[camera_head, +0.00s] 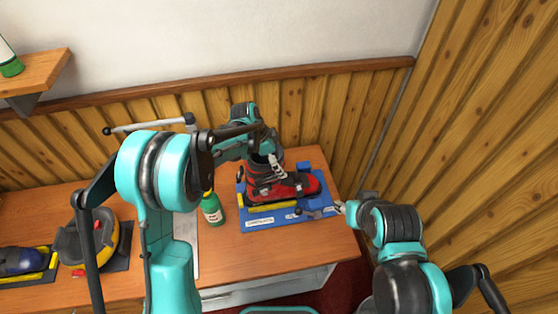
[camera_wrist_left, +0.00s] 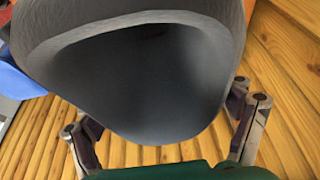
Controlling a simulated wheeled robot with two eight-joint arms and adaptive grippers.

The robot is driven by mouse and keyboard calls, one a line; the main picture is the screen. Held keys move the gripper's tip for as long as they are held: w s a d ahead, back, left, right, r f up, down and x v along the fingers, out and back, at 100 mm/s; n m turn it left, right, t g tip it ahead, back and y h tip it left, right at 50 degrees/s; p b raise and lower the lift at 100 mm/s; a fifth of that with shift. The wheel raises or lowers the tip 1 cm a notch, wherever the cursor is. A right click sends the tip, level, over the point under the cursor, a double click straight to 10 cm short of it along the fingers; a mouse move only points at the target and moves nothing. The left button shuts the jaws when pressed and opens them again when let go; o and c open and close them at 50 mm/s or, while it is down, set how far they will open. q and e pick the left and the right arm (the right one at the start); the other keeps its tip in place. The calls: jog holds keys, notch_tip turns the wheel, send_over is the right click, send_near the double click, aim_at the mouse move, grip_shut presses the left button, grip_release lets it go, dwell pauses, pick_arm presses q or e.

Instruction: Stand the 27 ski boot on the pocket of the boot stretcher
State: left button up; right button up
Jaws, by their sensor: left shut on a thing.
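The red and black ski boot (camera_head: 285,186) is upright, toe to the right, over the blue boot stretcher (camera_head: 290,221). Its sole appears at or just above the pocket; I cannot tell if it is fully seated. My left gripper (camera_head: 268,156) is shut on the upper cuff of the boot, coming in from behind and above. In the left wrist view the grey cuff opening (camera_wrist_left: 150,85) fills the space between the fingers. The size number is not readable. My right gripper (camera_head: 338,208) is at the stretcher's right edge, beside a small grey and black part; its jaw state is unclear.
A green bottle (camera_head: 211,209) stands left of the stretcher on the wooden bench (camera_head: 255,259). The wooden wall (camera_head: 485,130) rises close behind and to the right.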

pick_arm(q)
jog(key=shift+f+b, duration=0.35)
jog(key=o, duration=1.7)
jog(key=v, duration=1.2)
jog(key=s+a+f+n+t+y+b, duration=0.1)
jog(key=s+a+f+n+b, duration=0.3)
jog(key=s, duration=0.4)
jog(key=s+a+f+n+t+y+b, duration=0.2)
jog(key=s+a+f+n+t+b, duration=0.1)
jog(key=s+f+n+b, duration=0.3)
jog(key=s+a+f+n+t+y+b, duration=0.1)
jog(key=s+a+f+n+t+b, duration=0.1)
jog(key=s+a+f+n+b, duration=0.3)
jog(key=shift+s+a+n+y+b, duration=0.1)
jog(key=shift+s+a+n+b, duration=0.1)
jog(key=shift+s+b, duration=0.5)
jog(key=shift+s+a+n+y+b, duration=0.1)
jog(key=shift+s+a+b, duration=0.15)
jog(key=shift+s, duration=0.7)
jog(key=shift+s+a+n+y+b, duration=0.15)
jog(key=shift+s+b, duration=0.35)
jog(key=shift+s, duration=0.35)
